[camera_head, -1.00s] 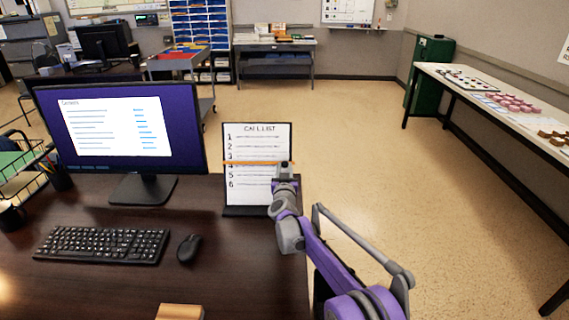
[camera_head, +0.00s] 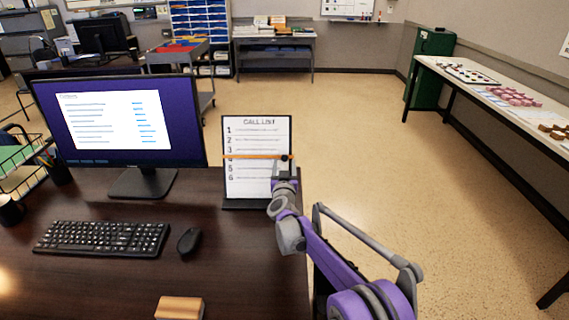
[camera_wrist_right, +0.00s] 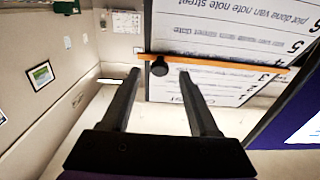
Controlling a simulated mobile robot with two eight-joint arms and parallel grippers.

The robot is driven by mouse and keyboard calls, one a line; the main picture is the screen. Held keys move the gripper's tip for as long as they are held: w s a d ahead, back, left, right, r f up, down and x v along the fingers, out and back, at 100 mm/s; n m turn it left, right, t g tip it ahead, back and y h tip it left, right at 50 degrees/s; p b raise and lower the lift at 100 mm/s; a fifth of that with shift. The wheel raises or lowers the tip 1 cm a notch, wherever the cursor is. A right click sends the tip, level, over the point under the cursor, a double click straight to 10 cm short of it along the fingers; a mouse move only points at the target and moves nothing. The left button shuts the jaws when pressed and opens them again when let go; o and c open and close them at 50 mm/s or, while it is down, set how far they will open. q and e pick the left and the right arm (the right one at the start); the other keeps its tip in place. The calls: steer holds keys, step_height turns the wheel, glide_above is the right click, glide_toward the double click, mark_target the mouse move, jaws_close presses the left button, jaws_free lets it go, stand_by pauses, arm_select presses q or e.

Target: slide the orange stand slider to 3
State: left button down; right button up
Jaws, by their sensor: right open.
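The call list stand (camera_head: 257,203) is an upright black-framed board at the desk's right end. Its white sheet carries numbered lines. The orange slider (camera_head: 250,156) is a thin bar across the sheet, just below the 3 and over the place of the 4. In the right wrist view the sheet appears upside down, with the orange slider (camera_wrist_right: 225,66) crossing it and a black knob (camera_wrist_right: 160,66) on the bar. My right gripper (camera_head: 281,162) is at the stand's right side. Its open fingers (camera_wrist_right: 159,72) stand either side of the knob; contact is not visible. My left gripper is out of view.
Left of the stand are a monitor (camera_head: 120,120), keyboard (camera_head: 103,238) and mouse (camera_head: 189,240). A tan block (camera_head: 180,308) lies at the desk's front. Open floor (camera_head: 365,150) lies right of the desk, up to a long side table (camera_head: 455,68).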

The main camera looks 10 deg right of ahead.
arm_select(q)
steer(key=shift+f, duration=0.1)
arm_select(e)
steer(key=s+a, duration=0.1)
steer(key=s, duration=0.7)
steer(key=shift+s+a, duration=0.3)
steer(key=shift+a, duration=0.05)
